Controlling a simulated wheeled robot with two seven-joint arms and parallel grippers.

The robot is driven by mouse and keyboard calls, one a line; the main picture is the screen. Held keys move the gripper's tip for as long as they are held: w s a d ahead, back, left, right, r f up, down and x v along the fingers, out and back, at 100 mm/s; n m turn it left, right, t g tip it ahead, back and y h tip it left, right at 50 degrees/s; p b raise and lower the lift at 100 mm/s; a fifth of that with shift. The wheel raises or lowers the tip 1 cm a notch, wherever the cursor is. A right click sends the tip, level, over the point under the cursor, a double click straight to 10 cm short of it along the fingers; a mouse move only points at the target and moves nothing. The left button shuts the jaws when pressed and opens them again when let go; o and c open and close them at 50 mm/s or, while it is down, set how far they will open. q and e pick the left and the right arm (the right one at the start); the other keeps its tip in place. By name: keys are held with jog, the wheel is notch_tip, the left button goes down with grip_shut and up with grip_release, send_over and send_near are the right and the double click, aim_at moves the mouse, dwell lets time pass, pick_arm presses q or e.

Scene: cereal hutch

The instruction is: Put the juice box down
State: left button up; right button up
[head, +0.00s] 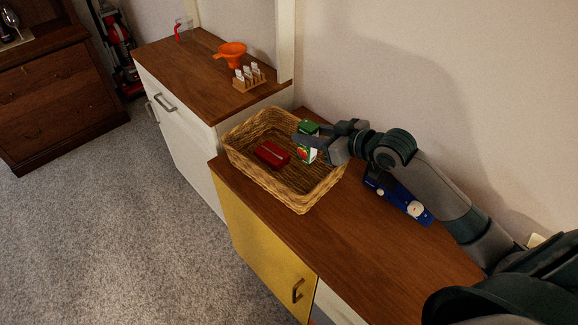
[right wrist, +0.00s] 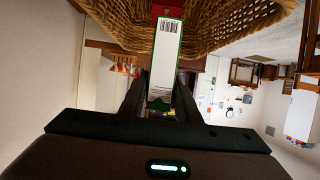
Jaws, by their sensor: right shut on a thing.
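The juice box (head: 307,155) is green and white with a picture on its front. It is upright within the basket's outline, and I cannot tell whether its base touches the basket floor. My right gripper (head: 316,142) is shut on it, and the fingers hide its middle. In the right wrist view the juice box (right wrist: 166,55) shows a white side with a barcode between the two fingers (right wrist: 161,85). The wicker basket (head: 240,169) stands on the wooden counter. My left gripper is in neither view.
A dark red box (head: 272,153) lies in the basket, left of the juice box. A blue object (head: 398,199) lies on the counter under my right arm. An orange funnel (head: 231,54) and a small rack (head: 249,78) stand on the higher cabinet. The front counter (head: 335,228) is clear.

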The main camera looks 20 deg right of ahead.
aim_at(313, 161)
jog(key=shift+f+p, duration=0.5)
jog(key=shift+f, duration=2.6)
jog(key=shift+f+p, duration=0.3)
jog(key=shift+f, duration=1.55)
jog(key=shift+f, duration=0.15)
jog(key=o, duration=1.2)
jog(key=shift+c, duration=0.2)
